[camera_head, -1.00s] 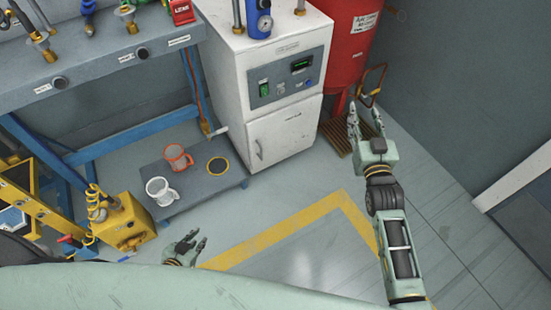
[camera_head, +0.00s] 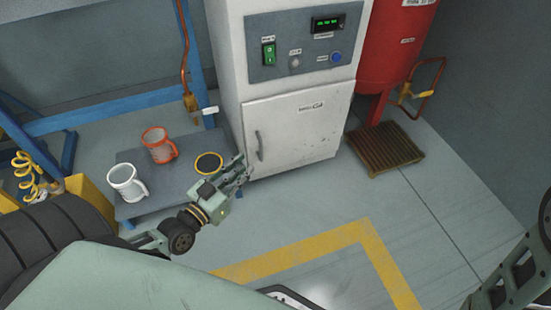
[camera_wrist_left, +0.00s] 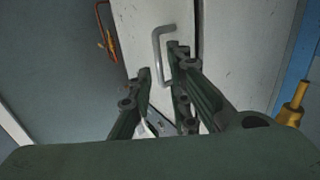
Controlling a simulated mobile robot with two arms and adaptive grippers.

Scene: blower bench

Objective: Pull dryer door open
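The white dryer cabinet (camera_head: 232,75) stands at the upper middle of the head view. Its door (camera_head: 305,128) looks shut, with a grey vertical bar handle (camera_head: 259,146) near its left edge. My left gripper (camera_head: 244,168) is just left of and below the handle, in front of the door's lower left corner. In the left wrist view the handle (camera_wrist_left: 157,58) shows beyond the fingertips (camera_wrist_left: 159,62), which are apart with nothing between them that I can make out. My right gripper is out of view; only part of my right arm shows at the right edge.
A low grey platform (camera_head: 190,180) left of the dryer holds a white mug (camera_head: 122,182) and an orange mug (camera_head: 156,146). A red tank (camera_head: 395,50) and a slatted wooden pallet (camera_head: 385,148) are to the right. Floor before the door is clear.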

